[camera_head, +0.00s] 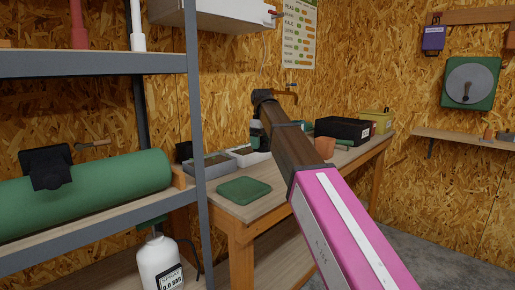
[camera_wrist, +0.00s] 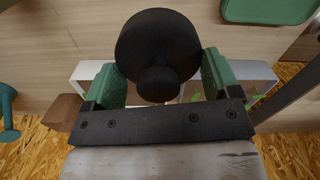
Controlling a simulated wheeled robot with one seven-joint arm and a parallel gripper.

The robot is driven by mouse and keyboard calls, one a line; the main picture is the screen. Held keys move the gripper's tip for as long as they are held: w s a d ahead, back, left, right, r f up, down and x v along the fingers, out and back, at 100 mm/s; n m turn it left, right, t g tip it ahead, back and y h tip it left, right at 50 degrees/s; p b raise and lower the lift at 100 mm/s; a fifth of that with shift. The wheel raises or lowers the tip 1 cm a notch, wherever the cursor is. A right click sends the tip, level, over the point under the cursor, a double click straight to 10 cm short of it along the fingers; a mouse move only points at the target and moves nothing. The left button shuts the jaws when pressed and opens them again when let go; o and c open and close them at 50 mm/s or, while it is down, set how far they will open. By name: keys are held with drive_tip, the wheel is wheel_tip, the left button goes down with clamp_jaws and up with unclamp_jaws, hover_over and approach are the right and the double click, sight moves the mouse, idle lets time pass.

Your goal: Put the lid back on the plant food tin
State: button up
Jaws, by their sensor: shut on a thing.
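My gripper (camera_wrist: 160,84) has green finger pads, one on each side of a black round lid (camera_wrist: 157,38) with a smaller round knob, and is shut on it. In the head view my gripper (camera_head: 257,138) hangs at the end of the arm above the bench, by the trays; the lid is too small to make out there. I cannot pick out the plant food tin for certain in either view.
A green mat (camera_head: 243,190) lies at the bench's near left end. A grey tray (camera_head: 208,167) and a white tray (camera_head: 246,159) stand behind it. A black box (camera_head: 343,131) and a yellow box (camera_head: 377,122) stand farther right. A shelf post (camera_head: 200,150) rises at left.

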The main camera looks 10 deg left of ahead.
drive_tip(key=shift+m, duration=0.4)
drive_tip(key=w+d+r, duration=0.1)
drive_tip(key=w+d, duration=0.2)
drive_tip(key=d, duration=0.2)
drive_tip(key=w+d+r, duration=0.2)
drive_tip(key=w+d, duration=0.2)
drive_tip(key=d, duration=0.2)
drive_tip(key=w+d+r, duration=0.1)
drive_tip(key=w+d, duration=0.3)
drive_tip(key=d, duration=0.1)
drive_tip(key=shift+w+d+r, duration=0.1)
drive_tip(key=shift+d+r, duration=0.05)
drive_tip(key=shift+r, duration=0.2)
drive_tip(key=shift+w+d+r, duration=0.1)
drive_tip(key=shift+w+d, duration=0.15)
drive_tip(key=shift+d, duration=0.35)
drive_tip(key=shift+f, duration=3.2)
drive_tip(key=shift+f, duration=0.15)
drive_tip(key=o, duration=0.8)
drive_tip(key=shift+c, duration=0.2)
